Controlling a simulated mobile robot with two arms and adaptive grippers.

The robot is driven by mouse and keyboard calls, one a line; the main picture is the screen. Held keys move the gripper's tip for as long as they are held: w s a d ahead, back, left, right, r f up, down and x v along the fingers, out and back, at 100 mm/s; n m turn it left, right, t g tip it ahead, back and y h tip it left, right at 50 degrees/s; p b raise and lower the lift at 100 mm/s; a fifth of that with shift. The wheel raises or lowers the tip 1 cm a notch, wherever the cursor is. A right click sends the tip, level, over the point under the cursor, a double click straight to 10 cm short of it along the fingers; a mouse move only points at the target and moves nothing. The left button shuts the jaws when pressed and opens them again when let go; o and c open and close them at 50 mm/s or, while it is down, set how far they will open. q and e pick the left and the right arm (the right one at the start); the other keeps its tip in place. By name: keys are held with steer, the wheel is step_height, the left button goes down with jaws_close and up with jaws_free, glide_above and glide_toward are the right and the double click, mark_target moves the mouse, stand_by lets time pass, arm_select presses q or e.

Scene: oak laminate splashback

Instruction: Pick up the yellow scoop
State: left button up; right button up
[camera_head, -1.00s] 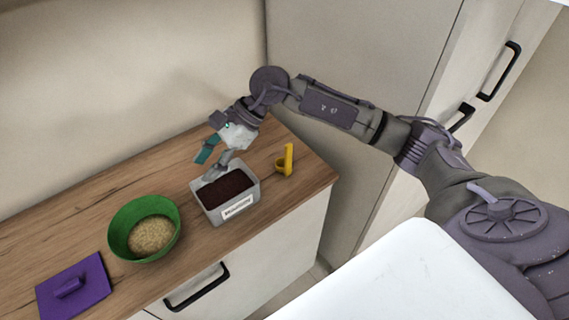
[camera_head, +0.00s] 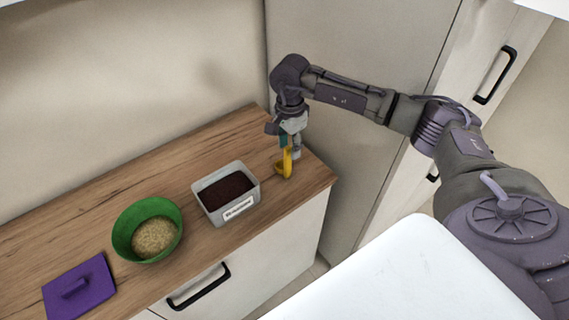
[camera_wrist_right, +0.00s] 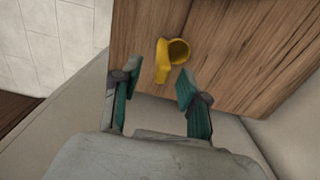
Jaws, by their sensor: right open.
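The yellow scoop (camera_head: 286,164) stands on the wooden counter near its right end, to the right of the grey bin, with its handle up. My right gripper (camera_head: 290,148) is just above it, pointing down, and partly covers the handle. In the right wrist view the scoop (camera_wrist_right: 163,62) shows its round cup and its handle. There my right gripper (camera_wrist_right: 151,88) is open, with its two teal fingers apart and the scoop ahead of the gap between them. Whether a finger touches the handle I cannot tell. My left gripper does not show.
A grey labelled bin (camera_head: 248,203) with dark brown contents stands left of the scoop. A green bowl (camera_head: 124,235) of grain and a purple lid (camera_head: 95,283) with a handle are further left. The counter's right edge is close to the scoop, beside a tall cabinet (camera_head: 330,145).

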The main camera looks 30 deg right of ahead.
mark_target(288, 159)
steer(key=shift+f, duration=0.3)
steer(key=f+p, duration=0.1)
steer(key=f, duration=0.1)
steer(key=f+p, duration=0.1)
steer(key=shift+a+f, duration=0.2)
steer(key=shift+f, duration=0.15)
steer(key=shift+f+p, duration=0.3)
steer(key=shift+f, duration=0.25)
jaws_close()
